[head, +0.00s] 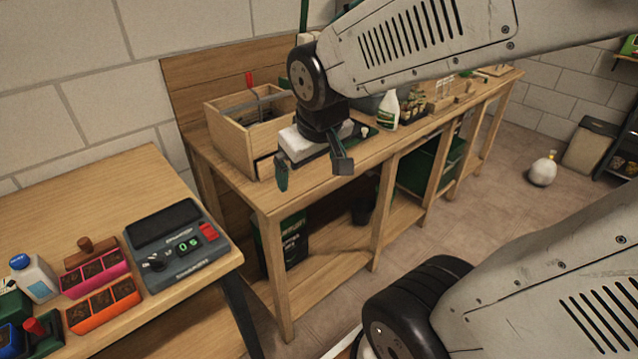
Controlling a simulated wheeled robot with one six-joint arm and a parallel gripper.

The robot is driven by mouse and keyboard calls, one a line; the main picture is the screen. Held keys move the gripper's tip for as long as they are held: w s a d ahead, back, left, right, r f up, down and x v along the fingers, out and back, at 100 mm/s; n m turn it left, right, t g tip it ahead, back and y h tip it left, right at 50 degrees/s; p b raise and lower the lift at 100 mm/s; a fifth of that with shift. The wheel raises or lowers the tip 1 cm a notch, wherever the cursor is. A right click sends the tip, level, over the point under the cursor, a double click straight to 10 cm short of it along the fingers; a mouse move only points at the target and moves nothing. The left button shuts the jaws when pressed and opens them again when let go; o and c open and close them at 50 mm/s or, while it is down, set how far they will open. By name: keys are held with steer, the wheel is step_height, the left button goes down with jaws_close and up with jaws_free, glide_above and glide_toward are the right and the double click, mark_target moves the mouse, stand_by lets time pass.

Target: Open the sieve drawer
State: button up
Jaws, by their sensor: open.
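A light wooden box (238,150) stands at the near left end of the long workbench. Its top is open, with a grey bar across it and a red-handled tool inside. A dark gap shows low on its right-hand side, beside my gripper; I cannot tell whether this is the sieve drawer, and no handle is clear. My gripper (313,170) points down over the bench, to the right of the box. Its two fingers are wide apart with nothing between them. My wrist and fingers hide part of the box's right side.
A spray bottle (386,110) and seedling trays stand farther right along the bench (290,195). Open floor lies to the right.

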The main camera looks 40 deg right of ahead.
steer(key=s+a+r+g, duration=0.1)
steer(key=s+a, duration=0.1)
steer(key=s, duration=0.2)
steer(key=s+a+r+g+y, duration=0.1)
steer(key=s+a, duration=0.1)
steer(key=s, duration=0.3)
steer(key=shift+s+a+r, duration=0.25)
steer(key=shift+s+r, duration=0.05)
steer(key=shift+r, duration=0.05)
